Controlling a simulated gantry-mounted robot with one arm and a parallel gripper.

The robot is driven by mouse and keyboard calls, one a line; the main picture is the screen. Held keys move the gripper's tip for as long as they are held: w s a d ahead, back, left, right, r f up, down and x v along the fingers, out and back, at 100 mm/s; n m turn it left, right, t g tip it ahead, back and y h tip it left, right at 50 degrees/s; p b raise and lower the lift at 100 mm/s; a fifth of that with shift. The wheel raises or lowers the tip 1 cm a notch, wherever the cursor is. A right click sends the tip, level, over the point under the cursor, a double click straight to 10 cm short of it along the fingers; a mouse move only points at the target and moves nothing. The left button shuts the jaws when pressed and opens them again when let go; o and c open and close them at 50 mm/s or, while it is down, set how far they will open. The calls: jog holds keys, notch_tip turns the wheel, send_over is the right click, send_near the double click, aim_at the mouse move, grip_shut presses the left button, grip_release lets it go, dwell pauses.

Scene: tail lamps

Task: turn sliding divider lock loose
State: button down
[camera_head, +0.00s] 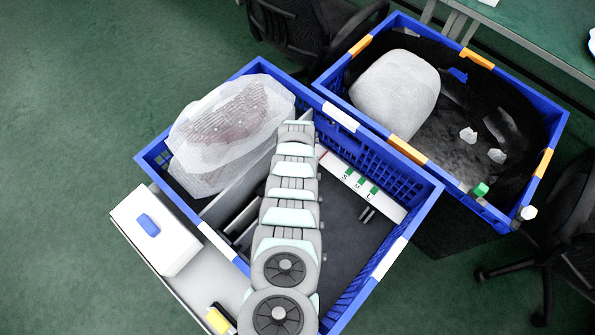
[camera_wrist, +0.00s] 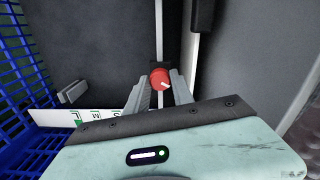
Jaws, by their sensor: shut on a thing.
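A red lock knob (camera_wrist: 160,78) with a white pointer line shows in the wrist view, on a pale narrow rail (camera_wrist: 158,35). My gripper (camera_wrist: 160,86) is shut on the knob, with one finger at its left and one at its right. The pointer line slants toward the lower left or upper right; I cannot tell which end leads. A grey divider panel (camera_head: 238,192) stands in the near blue crate (camera_head: 420,192) in the head view. There, my arm covers the knob and my gripper.
A white strip (camera_head: 392,206) marked S, M, L with green tabs lies along the crate's right side; it shows at the left in the wrist view (camera_wrist: 50,117). A bubble-wrapped lamp (camera_head: 225,130) fills the crate's left part. A second blue crate (camera_head: 555,135) stands behind.

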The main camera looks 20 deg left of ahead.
jog(key=c, duration=1.1)
grip_release()
notch_tip(320, 180, up, 6)
jog(key=p, duration=0.5)
jog(key=shift+w, duration=0.1)
jog(key=shift+r+p, duration=0.7)
jog(key=shift+r, duration=1.7)
